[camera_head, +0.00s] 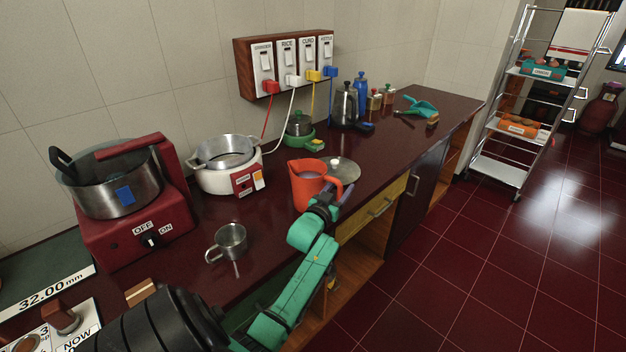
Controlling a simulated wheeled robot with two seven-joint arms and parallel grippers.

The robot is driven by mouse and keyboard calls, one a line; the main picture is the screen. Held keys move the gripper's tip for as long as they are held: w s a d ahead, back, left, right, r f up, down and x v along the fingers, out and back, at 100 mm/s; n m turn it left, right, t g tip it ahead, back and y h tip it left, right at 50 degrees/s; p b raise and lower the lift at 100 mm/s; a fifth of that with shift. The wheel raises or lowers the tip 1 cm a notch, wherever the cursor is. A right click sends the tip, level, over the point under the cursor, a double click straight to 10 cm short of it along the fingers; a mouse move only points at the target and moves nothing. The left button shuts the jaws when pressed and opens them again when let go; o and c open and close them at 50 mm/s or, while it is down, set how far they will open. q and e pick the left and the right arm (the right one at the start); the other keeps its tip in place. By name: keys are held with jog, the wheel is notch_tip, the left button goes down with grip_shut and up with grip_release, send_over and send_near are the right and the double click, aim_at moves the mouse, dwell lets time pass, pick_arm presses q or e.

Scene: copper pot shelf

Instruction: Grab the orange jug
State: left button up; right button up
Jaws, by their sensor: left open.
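The orange jug (308,186) stands upright on the dark red counter, its handle on the right side towards my arm. My left gripper (332,193), at the end of the green arm, is open at the jug's handle side, close to the handle. The fingers are small and partly overlap the jug in the picture, so I cannot tell whether they touch it or are around the handle. My right gripper is not in view.
A metal lid (345,170) lies just behind the jug. A metal cup (231,241) stands in front-left, a white rice cooker (226,168) to the left. A red machine with a steel pot (116,190) is further left. The counter (425,135) runs back right.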

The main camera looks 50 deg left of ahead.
pick_arm(q)
jog(key=shift+d, duration=0.1)
grip_shut()
dwell(1.0)
jog(key=shift+r, duration=0.15)
